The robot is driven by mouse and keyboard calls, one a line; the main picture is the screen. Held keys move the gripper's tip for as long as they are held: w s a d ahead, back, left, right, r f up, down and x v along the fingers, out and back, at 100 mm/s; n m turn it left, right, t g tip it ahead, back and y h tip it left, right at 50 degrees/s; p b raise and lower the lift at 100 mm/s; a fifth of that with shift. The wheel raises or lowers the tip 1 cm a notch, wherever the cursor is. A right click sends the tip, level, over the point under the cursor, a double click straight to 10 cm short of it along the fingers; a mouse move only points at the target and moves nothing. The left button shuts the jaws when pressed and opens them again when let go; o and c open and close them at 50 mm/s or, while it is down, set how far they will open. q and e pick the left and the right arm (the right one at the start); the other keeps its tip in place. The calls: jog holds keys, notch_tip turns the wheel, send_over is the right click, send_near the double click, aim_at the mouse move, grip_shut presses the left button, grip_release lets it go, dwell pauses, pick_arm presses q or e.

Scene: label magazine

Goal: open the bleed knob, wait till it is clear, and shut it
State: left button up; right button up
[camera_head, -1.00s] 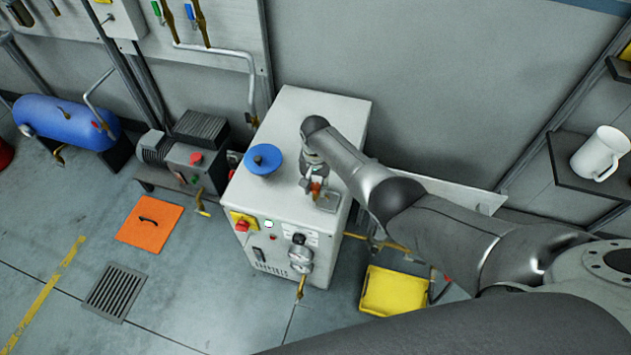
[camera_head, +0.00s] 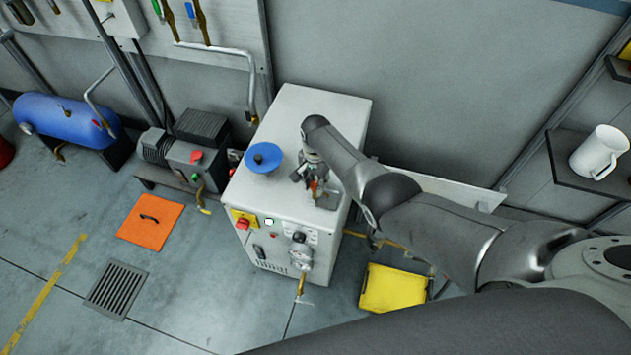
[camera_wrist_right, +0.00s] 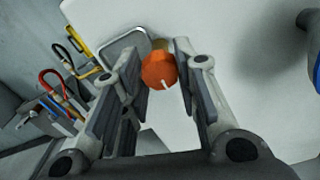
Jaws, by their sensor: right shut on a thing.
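The orange bleed knob (camera_wrist_right: 158,70) with a white mark sits between the fingers of my right gripper (camera_wrist_right: 155,78) in the right wrist view. In the head view the orange knob (camera_head: 314,188) shows small below my right gripper (camera_head: 309,183), on top of the pale cabinet (camera_head: 300,110). My right gripper is shut on it. A brass spout (camera_head: 301,284) hangs below a round gauge (camera_head: 301,254) on the cabinet front. A faint pale patch (camera_head: 305,301) shows at the spout's tip; I cannot tell what it is. My left gripper is out of view.
A small grey metal tray (camera_head: 327,200) is beside the knob. A blue handwheel (camera_head: 263,158) stands on the cabinet top, left of my gripper. A red switch (camera_head: 242,224) is on the front. A yellow container (camera_head: 394,289) is on the floor at right.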

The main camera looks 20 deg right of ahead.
aim_at(316, 183)
jog(key=shift+w+r, duration=0.15)
jog(key=shift+w, duration=0.05)
jog(key=o, duration=0.8)
jog(key=shift+o, duration=1.3)
jog(key=shift+s, duration=0.1)
notch_tip(316, 183, up, 12)
